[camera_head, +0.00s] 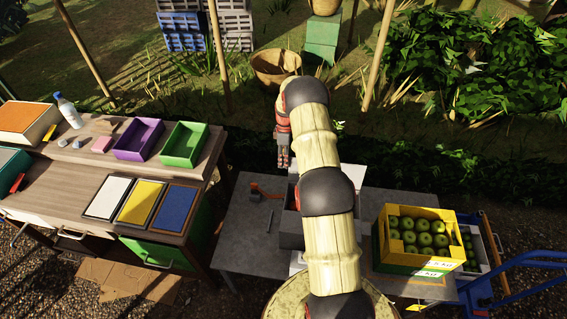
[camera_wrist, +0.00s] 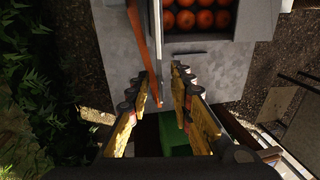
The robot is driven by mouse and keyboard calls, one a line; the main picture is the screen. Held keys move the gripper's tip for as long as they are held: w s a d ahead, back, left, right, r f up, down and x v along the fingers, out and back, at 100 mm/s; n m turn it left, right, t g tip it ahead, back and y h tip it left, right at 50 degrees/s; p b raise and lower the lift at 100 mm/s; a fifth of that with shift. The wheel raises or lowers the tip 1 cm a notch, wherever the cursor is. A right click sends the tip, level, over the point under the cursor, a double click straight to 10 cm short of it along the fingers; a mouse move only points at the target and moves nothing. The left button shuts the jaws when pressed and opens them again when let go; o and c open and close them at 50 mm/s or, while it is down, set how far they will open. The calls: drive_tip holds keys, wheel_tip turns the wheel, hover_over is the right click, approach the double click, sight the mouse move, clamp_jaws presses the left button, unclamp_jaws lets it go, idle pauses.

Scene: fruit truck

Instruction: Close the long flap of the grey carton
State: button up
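The grey carton (camera_head: 290,234) stands on the table, largely hidden behind my arm in the head view. A pale panel, apparently its far long flap (camera_head: 352,174), shows right of the arm. In the wrist view the carton holds several oranges, and the flap (camera_wrist: 157,38) stands upright, almost edge-on, on its left side. My gripper (camera_head: 283,160) points down at the carton's far left. In the wrist view its fingers (camera_wrist: 163,88) are apart, with the flap's lower end in line with the gap. I cannot tell whether they touch it.
A yellow crate (camera_head: 387,247) of green apples stands right. A workbench (camera_head: 60,190) with trays is left. An unclear orange strip (camera_wrist: 139,45) runs beside the flap.

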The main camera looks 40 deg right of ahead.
drive_tip(key=shift+a+f, duration=0.1)
drive_tip(key=shift+f, duration=0.5)
drive_tip(key=shift+s, duration=0.1)
drive_tip(key=c, duration=0.3)
clamp_jaws()
